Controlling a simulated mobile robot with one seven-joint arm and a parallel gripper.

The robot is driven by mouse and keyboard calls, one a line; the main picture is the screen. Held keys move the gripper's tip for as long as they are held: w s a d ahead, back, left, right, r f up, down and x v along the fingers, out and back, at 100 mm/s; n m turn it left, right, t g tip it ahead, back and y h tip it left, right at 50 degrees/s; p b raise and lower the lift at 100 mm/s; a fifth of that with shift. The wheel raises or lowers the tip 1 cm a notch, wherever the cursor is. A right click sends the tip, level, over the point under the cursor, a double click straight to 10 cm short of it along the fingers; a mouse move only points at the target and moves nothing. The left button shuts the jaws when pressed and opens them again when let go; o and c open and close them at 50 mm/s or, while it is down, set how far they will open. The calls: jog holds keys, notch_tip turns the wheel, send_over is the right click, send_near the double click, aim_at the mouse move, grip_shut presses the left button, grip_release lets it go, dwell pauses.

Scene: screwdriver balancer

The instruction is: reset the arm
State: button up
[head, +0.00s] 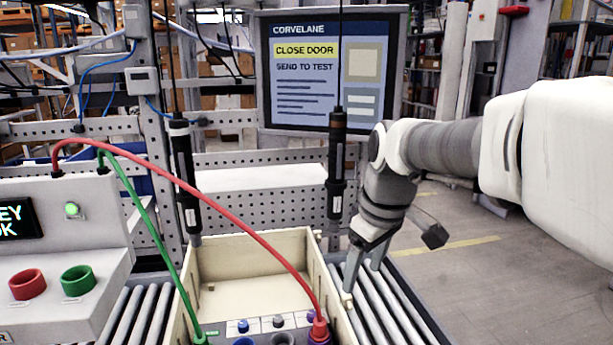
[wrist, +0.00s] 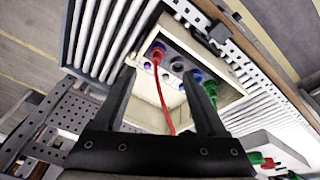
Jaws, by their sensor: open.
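My arm reaches in from the right in the head view. My gripper (head: 362,278) points down by the right wall of a beige box (head: 262,243), over the roller conveyor. The fingers are apart with nothing held. In the wrist view my gripper (wrist: 157,80) frames part of the box and a red cable (wrist: 160,92) between its fingers. I cannot tell whether a finger touches the box wall. A dark hanging screwdriver (head: 337,165) is just left of my wrist in the head view, apart from the fingers.
Another screwdriver (head: 185,175) hangs at the left. Red and green (head: 145,220) cables run from a control box (head: 60,240) into the beige box. A screen (head: 332,72) reads "CLOSE DOOR" and "SEND TO TEST". Rollers (head: 390,305) lie right of the box; open floor lies beyond.

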jog(key=s+d+m+t+h+p, duration=0.1)
jog(key=s+d+m+t, duration=0.2)
jog(key=s+m, duration=0.5)
jog(key=s+d, duration=0.1)
jog(key=s, duration=0.8)
jog(key=shift+d+f, duration=0.2)
jog(key=shift+f, duration=0.1)
